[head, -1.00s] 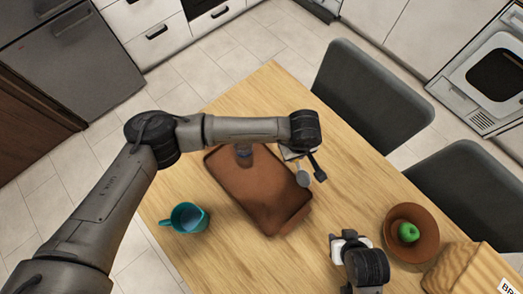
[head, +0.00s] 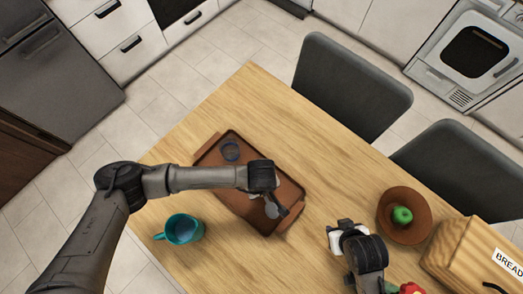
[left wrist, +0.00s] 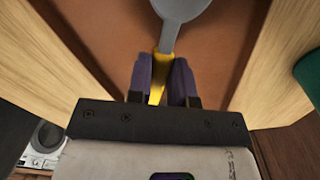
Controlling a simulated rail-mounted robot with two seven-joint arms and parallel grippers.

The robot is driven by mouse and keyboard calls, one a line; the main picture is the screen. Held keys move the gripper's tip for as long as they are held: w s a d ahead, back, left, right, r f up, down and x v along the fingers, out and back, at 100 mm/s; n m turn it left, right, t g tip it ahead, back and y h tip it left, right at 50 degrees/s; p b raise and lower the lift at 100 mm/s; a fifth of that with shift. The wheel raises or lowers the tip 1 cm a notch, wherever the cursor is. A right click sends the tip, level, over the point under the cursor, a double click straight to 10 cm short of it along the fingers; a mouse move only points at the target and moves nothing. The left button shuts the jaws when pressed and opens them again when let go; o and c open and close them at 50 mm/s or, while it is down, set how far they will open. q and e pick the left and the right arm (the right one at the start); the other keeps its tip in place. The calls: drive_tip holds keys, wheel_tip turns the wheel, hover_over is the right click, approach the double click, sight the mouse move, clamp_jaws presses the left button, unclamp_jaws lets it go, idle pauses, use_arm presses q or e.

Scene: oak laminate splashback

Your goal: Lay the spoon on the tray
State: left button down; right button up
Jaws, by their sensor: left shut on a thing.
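The brown tray (head: 240,207) lies on the wooden table, partly hidden by my left arm. My left gripper (head: 277,205) is over the tray's right part in the head view. It is shut on the spoon, whose grey bowl (head: 271,210) shows beside the fingers. In the left wrist view the spoon's yellow handle (left wrist: 158,82) is between the two purple fingers (left wrist: 162,82), with brown tray surface (left wrist: 110,40) behind it. I cannot tell whether the spoon touches the tray. My right gripper (head: 345,226) is near the table's right side; its fingers are unclear.
A small dark round glass (head: 230,150) stands on the tray's far end. A teal mug (head: 183,229) stands left of the tray. A brown bowl (head: 392,228) with a green apple (head: 402,215) and a bread box (head: 470,250) are at the right. Chairs (head: 352,85) line the far side.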

use_arm(q)
drive_tip(key=shift+f, duration=2)
drive_tip(key=shift+f, duration=0.1)
drive_tip(key=shift+f+b, duration=0.15)
drive_tip(key=shift+b, duration=0.2)
drive_tip(key=c, duration=1)
unclamp_jaws()
wheel_tip(320, 180, up, 12)
drive_tip(key=shift+r+p, duration=0.25)
drive_tip(key=shift+p, duration=0.45)
